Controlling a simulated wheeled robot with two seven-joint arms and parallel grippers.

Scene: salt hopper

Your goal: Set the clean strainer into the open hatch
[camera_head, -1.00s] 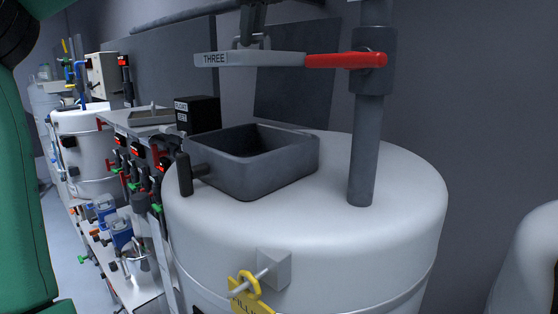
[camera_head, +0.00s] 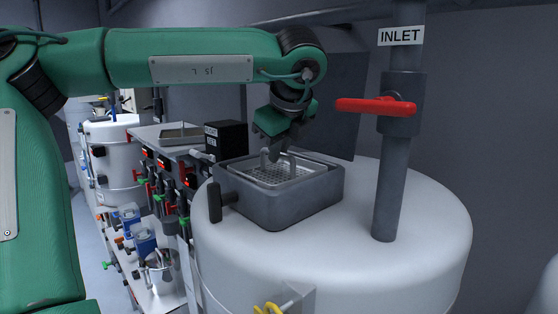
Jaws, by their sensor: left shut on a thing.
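The strainer (camera_head: 296,175) is a pale metal mesh basket with a raised handle. It sits inside the dark grey square hatch (camera_head: 285,208) on top of the white tank, its rim near the hatch rim. Whether it rests fully on the bottom is hidden by the hatch walls. My left gripper (camera_head: 279,152) reaches down from above and is shut on the strainer's handle. My green left arm comes in from the left and bends over the hatch. My right gripper does not show.
A grey pipe marked INLET (camera_head: 392,180) with a red valve handle (camera_head: 375,106) rises right of the hatch. A black box (camera_head: 226,140) and a shallow tray (camera_head: 180,136) stand behind left. A bench with valves and a metal pot (camera_head: 160,272) lies at lower left.

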